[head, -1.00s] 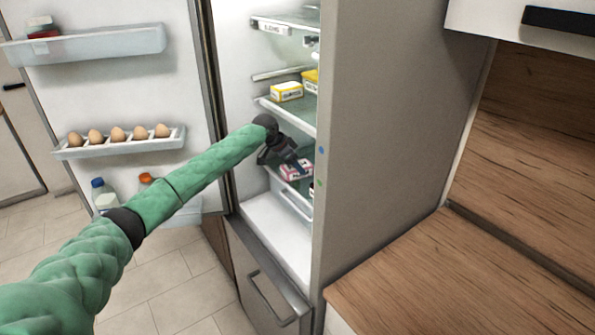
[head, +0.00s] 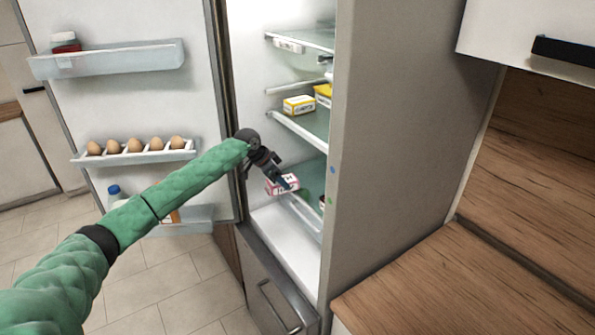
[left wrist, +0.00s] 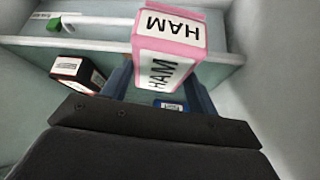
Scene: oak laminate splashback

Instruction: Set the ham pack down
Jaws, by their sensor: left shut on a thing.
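The ham pack (head: 280,187) is a small pink and white box. In the left wrist view the ham pack (left wrist: 168,38) shows the word HAM on two faces. My left gripper (head: 284,182) is shut on it, with blue-grey fingers on either side in the left wrist view. The pack is held tilted inside the open fridge, at the front edge of the lower glass shelf (head: 313,180). I cannot tell whether it touches the shelf. My right gripper is not in view.
Yellow and white packs (head: 299,105) stand on the shelf above. A dark box with a white label (left wrist: 78,72) lies near the pack in the left wrist view. The open door (head: 140,90) with an egg rack (head: 135,152) stands left. The wooden counter (head: 420,285) is clear.

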